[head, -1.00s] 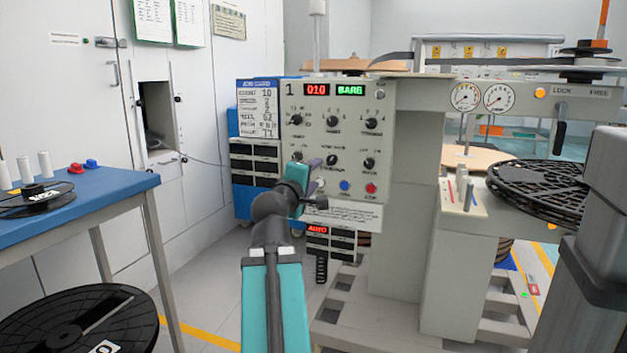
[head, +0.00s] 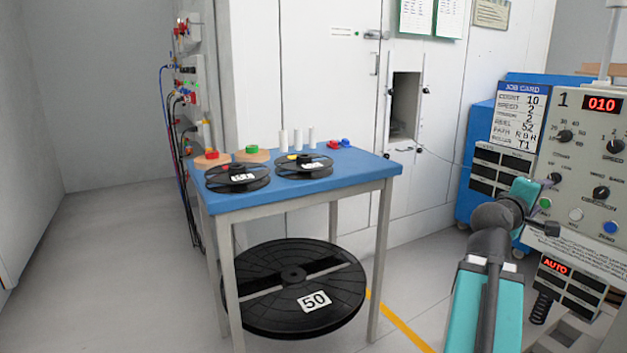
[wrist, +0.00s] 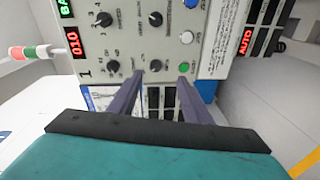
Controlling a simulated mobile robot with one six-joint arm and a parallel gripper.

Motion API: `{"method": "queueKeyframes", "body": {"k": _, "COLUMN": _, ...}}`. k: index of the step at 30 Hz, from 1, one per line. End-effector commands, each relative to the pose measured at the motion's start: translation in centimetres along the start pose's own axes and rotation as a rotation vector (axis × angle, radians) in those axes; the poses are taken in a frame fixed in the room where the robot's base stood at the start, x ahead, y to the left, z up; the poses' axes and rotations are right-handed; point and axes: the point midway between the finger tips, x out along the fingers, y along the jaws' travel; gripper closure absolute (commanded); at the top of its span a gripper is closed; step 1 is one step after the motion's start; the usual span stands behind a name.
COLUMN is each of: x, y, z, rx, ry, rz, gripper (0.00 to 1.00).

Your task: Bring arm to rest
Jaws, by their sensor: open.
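My arm, with grey joints and teal parts, reaches up from the lower right of the head view. My gripper (head: 547,204) is in front of the lower left part of the grey control panel (head: 583,150); the gap to the panel is hard to judge. In the wrist view my gripper (wrist: 161,77) has its two purple fingers apart, with nothing held between them. They point at the panel (wrist: 118,58), with its knobs and a green button (wrist: 184,67) close by. The red display (head: 602,104) reads 010 and a lower red display (head: 556,266) reads AUTO.
A blue-topped table (head: 350,166) left of my arm carries reels, white cylinders and small coloured pieces. A large black reel marked 50 (head: 262,310) is beneath it. A blue cabinet with a job card (head: 521,113) stands beside the panel. Open floor (head: 120,270) lies at left.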

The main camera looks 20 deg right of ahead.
Motion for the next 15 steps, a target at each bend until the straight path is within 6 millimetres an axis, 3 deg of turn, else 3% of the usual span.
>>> {"method": "queueKeyframes", "body": {"k": 3, "x": -0.3, "y": -1.1, "z": -3.6, "rx": -0.027, "ry": 0.042, "rz": -0.048, "gripper": 0.55}}
{"method": "queueKeyframes", "body": {"k": 15, "x": -3.2, "y": -8.6, "z": -13.7, "rx": -0.117, "ry": 0.171, "rz": -0.214, "gripper": 0.55}}
